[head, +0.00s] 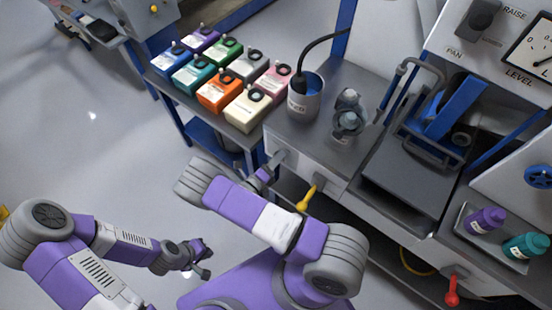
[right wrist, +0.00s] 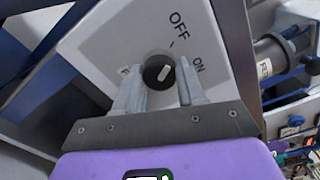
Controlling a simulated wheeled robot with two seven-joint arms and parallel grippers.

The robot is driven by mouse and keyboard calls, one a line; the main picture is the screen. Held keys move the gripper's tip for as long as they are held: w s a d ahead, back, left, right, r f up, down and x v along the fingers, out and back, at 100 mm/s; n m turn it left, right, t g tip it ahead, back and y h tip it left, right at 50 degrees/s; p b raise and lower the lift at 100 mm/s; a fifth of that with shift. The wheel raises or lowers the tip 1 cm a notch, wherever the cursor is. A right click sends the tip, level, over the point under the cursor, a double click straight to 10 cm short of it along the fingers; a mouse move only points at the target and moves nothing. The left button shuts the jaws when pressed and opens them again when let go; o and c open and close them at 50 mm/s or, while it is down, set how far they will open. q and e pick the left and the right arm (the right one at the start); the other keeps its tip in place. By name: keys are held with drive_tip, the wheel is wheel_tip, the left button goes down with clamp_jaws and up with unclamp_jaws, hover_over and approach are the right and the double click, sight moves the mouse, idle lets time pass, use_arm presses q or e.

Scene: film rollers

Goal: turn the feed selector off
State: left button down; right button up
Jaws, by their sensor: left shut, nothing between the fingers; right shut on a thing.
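The feed selector (right wrist: 158,72) is a round dark knob with a white pointer mark, on a pale panel in the right wrist view. OFF is printed above it and ON to its right. The pointer slants up and right; its exact setting is hard to tell. My right gripper (right wrist: 158,82) is shut on the knob, one finger on each side. In the head view my right gripper (head: 274,162) is at the bench's front panel, mostly small and partly hidden, and the knob cannot be made out. My left gripper (head: 205,262) is shut and empty, over the floor.
Above the right gripper is the bench top with a cup (head: 304,98) and a grey fixture (head: 348,118). Colored boxes (head: 221,92) stand on a side table. A yellow lever (head: 306,198) sticks out close to my right arm. Floor at left is clear.

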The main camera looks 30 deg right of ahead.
drive_tip(key=shift+f, duration=0.1)
idle(0.4)
drive_tip(key=o, duration=1.1)
drive_tip(key=shift+c, duration=0.2)
drive_tip(key=v, duration=0.7)
drive_tip(key=shift+s+a+p, duration=0.15)
drive_tip(key=shift+a+p, duration=0.1)
drive_tip(key=shift+p, duration=0.15)
